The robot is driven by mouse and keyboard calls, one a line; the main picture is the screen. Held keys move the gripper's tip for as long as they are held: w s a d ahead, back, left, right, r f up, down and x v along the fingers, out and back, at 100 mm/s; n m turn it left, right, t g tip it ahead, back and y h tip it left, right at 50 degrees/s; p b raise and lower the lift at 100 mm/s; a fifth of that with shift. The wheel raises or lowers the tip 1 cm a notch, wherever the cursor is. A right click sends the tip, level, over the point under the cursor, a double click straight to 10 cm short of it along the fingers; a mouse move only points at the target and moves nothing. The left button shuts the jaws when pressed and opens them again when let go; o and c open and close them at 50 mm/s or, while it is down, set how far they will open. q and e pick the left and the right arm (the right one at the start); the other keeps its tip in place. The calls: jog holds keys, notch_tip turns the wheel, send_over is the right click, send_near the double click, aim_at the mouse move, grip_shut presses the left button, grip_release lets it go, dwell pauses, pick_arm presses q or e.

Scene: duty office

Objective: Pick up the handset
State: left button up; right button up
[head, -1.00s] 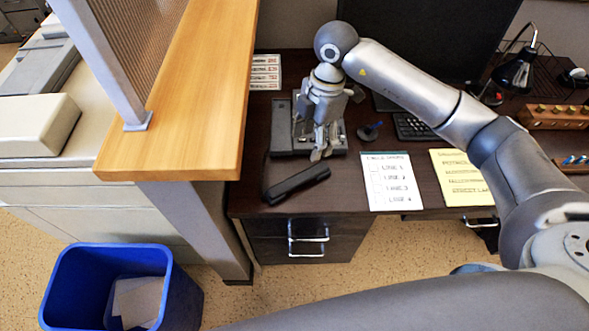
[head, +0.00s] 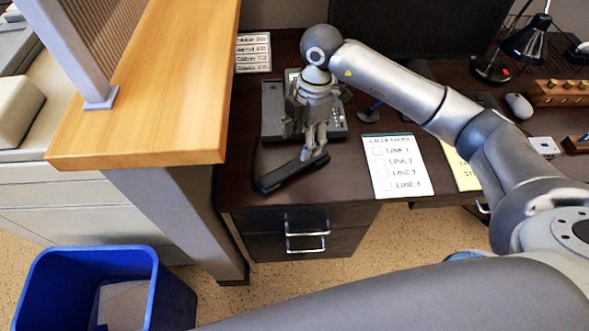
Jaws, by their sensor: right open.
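The black handset (head: 284,175) lies on the dark desk, off its base and near the desk's front edge, slanting up to the right. The grey phone base (head: 272,110) stands just behind it, partly hidden by my right gripper. My right gripper (head: 314,156) points down with its fingertips at the handset's right end. It is open; whether the fingers touch the handset I cannot tell. My left gripper is not in view.
A caller card (head: 397,168) and a yellow sheet (head: 462,172) lie right of the handset. A wooden counter ledge (head: 150,90) rises on the left. A blue bin (head: 90,262) stands on the floor. A lamp (head: 527,38) and a mouse (head: 519,106) are at the right.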

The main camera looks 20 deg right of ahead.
aim_at(295, 164)
jog(key=f, duration=0.3)
jog(key=a+f, duration=0.1)
jog(key=f, duration=0.2)
jog(key=f+p, duration=0.1)
jog(key=f, duration=0.2)
jog(key=shift+s+a, duration=0.1)
jog(key=shift+a, duration=0.3)
grip_shut()
